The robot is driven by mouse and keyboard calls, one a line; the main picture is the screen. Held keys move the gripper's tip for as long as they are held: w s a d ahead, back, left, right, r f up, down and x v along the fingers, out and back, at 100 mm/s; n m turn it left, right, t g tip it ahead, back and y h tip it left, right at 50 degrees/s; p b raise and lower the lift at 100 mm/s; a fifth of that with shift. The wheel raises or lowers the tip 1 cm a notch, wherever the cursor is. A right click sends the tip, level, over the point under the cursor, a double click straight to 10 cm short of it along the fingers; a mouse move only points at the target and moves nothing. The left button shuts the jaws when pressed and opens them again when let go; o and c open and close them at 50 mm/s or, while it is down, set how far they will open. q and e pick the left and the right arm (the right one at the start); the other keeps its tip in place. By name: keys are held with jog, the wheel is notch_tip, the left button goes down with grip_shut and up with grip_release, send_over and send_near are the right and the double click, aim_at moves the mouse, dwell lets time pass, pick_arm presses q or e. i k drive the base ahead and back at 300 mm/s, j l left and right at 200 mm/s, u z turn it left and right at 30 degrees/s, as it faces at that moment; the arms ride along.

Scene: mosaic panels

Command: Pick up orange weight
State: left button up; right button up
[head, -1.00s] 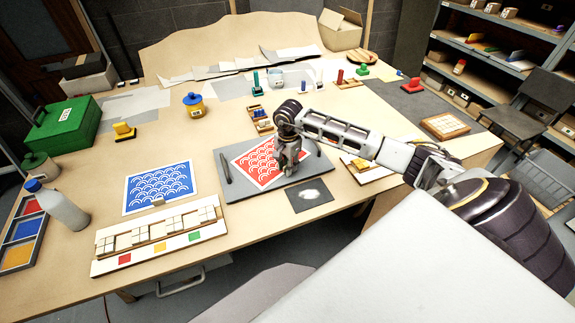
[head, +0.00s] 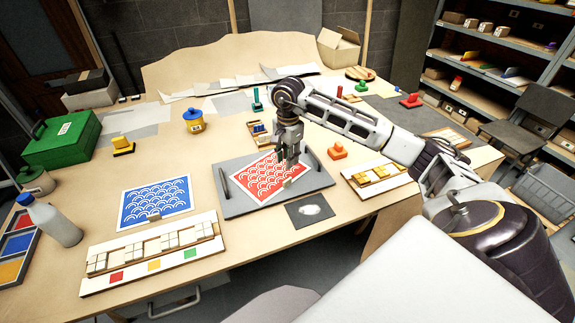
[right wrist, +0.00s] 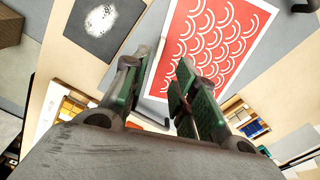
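The orange weight (head: 337,152) stands on the table in the head view, just right of the grey tray and below my right forearm. It is a small block with a knob on top. My right gripper (head: 291,160) is above the red-patterned panel on the tray, left of the weight and apart from it. My left gripper is not in view.
The grey tray (head: 237,208) with dark handles holds the red panel (head: 262,178). A wooden tile holder (head: 352,178) lies in front of the weight. A yellow weight (head: 122,145), a red weight (head: 411,100) and a green weight (head: 361,87) stand farther off.

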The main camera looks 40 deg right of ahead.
aim_at(337, 152)
jog(key=z, duration=1.65)
